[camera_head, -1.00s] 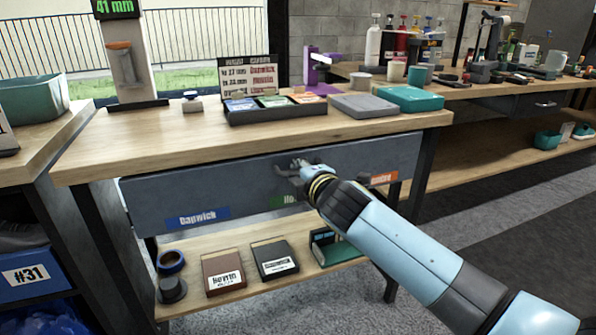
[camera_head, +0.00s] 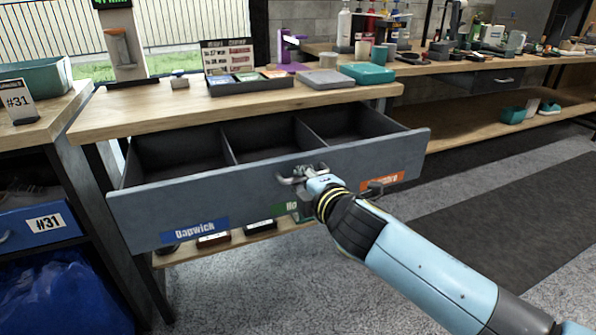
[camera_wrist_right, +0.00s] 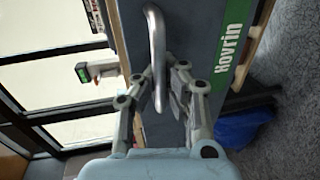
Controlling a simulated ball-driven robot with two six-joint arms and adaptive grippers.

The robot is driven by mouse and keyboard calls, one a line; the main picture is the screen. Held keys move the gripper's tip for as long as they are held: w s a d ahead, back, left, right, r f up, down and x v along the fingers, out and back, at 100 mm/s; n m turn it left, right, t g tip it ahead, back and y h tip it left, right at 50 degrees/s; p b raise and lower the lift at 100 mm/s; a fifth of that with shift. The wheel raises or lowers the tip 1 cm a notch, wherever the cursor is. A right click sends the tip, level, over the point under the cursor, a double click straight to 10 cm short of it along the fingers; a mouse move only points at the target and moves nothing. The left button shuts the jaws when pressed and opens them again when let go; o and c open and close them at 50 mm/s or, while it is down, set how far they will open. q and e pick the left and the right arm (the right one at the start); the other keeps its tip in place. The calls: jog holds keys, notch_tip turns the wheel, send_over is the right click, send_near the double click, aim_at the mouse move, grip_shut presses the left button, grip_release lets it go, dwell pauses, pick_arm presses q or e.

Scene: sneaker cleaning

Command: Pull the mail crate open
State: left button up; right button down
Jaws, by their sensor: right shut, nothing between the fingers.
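The mail crate (camera_head: 160,208) is a grey drawer under the wooden bench, standing open in the head view with three compartments showing, and they look empty. Its front carries a blue "Dapwick" label (camera_head: 195,229), a partly hidden green label (camera_head: 285,209) and an orange label (camera_head: 383,179). My right gripper (camera_head: 303,173) is at the metal handle (camera_head: 285,181) in the middle of the front. In the right wrist view the handle (camera_wrist_right: 156,28) passes by the fingers of the gripper (camera_wrist_right: 158,88), which is shut with nothing gripped. My left gripper is not in view.
The bench top (camera_head: 140,112) holds a card tray (camera_head: 245,85), a grey box (camera_head: 325,78) and a teal box (camera_head: 368,72). The floor (camera_head: 270,285) before the crate is clear.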

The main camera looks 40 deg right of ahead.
jog(key=shift+s+a, duration=0.1)
jog(key=shift+s, duration=0.2)
jog(key=c, duration=2)
grip_release()
jog(key=o, duration=0.6)
jog(key=v, duration=1.2)
